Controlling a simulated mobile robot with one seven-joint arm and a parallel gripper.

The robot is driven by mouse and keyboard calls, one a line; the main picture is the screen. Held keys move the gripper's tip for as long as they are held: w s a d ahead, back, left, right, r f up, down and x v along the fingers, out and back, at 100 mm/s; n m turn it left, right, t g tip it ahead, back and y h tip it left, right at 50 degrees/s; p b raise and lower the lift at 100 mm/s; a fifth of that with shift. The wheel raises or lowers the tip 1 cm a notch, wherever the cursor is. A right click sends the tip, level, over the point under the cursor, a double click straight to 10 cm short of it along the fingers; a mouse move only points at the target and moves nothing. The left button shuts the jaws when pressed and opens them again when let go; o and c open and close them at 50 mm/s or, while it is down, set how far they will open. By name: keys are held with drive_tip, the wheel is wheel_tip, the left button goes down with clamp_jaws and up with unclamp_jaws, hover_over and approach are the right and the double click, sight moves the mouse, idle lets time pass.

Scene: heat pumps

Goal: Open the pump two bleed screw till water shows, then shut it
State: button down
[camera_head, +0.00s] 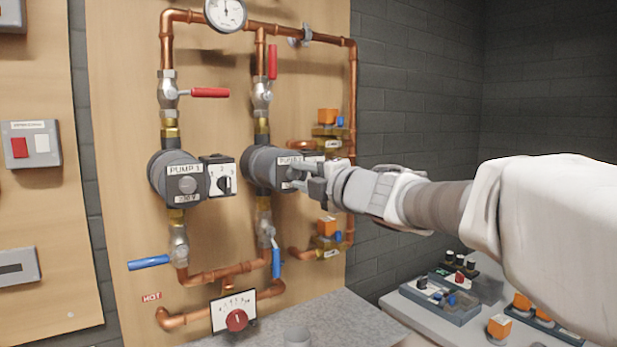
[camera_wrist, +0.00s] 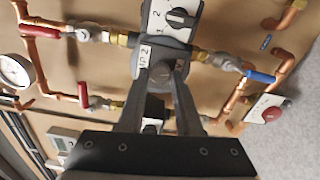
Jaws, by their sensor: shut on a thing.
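Pump two (camera_head: 259,165) is a dark grey round pump on the wooden board, right of pump one (camera_head: 160,178). My gripper (camera_head: 300,178) reaches in from the right and covers most of pump two's face. In the wrist view, the pump (camera_wrist: 147,53) has a label partly reading "2", and my gripper's fingertips (camera_wrist: 166,74) meet at the middle of its face. They are shut on the bleed screw, which is mostly hidden between them. I see no water at the screw. Pump two's selector knob (camera_wrist: 181,18) is just beside the fingers in the wrist view.
Red-handled valves (camera_head: 210,92) (camera_head: 272,62) sit above the pumps, blue-handled ones (camera_head: 149,263) (camera_head: 277,262) below. A pressure gauge (camera_head: 226,12) is on top, a red mixing knob (camera_head: 236,319) at the bottom.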

drive_tip(key=c, duration=0.6)
unclamp_jaws()
drive_tip(key=shift+s, duration=0.1)
drive_tip(key=p+v, duration=0.2)
drive_tip(key=v, duration=1.5)
drive_tip(key=shift+d, duration=0.15)
